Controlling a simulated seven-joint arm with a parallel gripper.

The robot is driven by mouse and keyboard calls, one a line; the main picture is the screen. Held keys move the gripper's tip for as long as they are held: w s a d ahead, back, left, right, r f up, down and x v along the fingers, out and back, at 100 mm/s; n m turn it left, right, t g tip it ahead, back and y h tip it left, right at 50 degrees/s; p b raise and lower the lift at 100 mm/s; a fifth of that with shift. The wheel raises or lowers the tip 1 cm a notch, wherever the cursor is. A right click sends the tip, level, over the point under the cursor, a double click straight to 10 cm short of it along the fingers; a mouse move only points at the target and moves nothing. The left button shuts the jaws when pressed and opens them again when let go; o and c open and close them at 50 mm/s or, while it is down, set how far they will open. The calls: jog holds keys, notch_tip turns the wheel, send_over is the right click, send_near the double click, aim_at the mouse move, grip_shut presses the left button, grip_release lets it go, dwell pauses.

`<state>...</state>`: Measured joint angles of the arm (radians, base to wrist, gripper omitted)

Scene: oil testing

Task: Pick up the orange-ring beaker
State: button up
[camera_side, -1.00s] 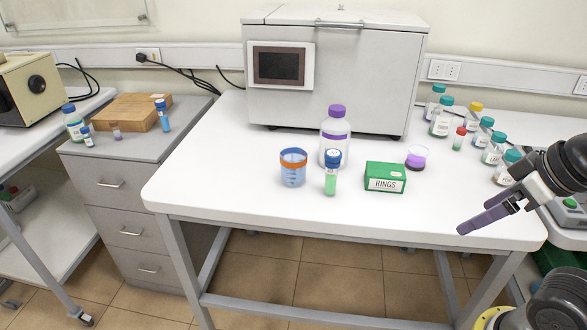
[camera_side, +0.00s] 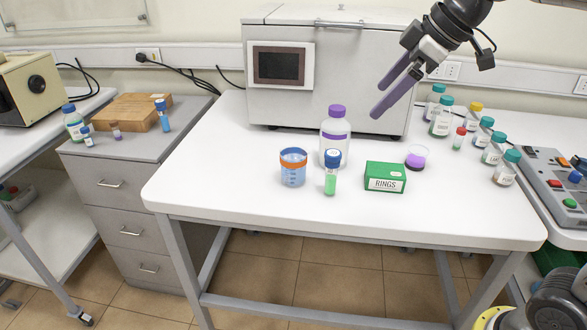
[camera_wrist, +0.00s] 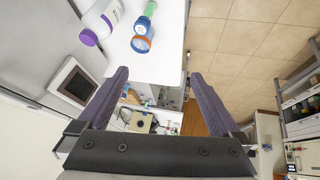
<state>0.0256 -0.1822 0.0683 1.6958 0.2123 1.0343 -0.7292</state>
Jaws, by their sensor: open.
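The orange-ring beaker (camera_side: 293,171) is a blue-tinted graduated cup with an orange ring near its rim. It stands upright on the white table (camera_side: 230,195), left of a blue-capped vial with green liquid (camera_side: 331,178). In the wrist view the beaker (camera_wrist: 141,43) is near the top, beside the vial (camera_wrist: 147,12). My gripper (camera_side: 378,101) is open and empty, raised in front of the grey machine, up and to the right of the beaker. Both purple fingers (camera_wrist: 158,74) show apart in the wrist view.
A purple-capped bottle (camera_side: 335,140) stands behind the vial. A green RINGS box (camera_side: 385,178) and a small flask of purple liquid (camera_side: 416,158) are to the right. The grey machine (camera_side: 335,85) fills the back. The table left of the beaker is clear.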

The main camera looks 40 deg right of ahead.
jog(key=w+f+n, duration=0.1)
jog(key=w+f, duration=0.3)
jog(key=w, duration=0.8)
jog(key=g+y, duration=0.1)
jog(key=g, duration=0.2)
send_over(293, 168)
jog(key=d, duration=0.6)
notch_tip(293, 168, down, 12)
jog(key=x, duration=0.7)
jog(key=shift+s+a+f, duration=0.2)
jog(key=shift+a+f, duration=0.1)
jog(key=shift+a, duration=0.05)
jog(key=shift+x, duration=2.85)
jog(key=shift+s, duration=0.1)
jog(key=shift+c, duration=0.2)
jog(key=c, duration=1.2)
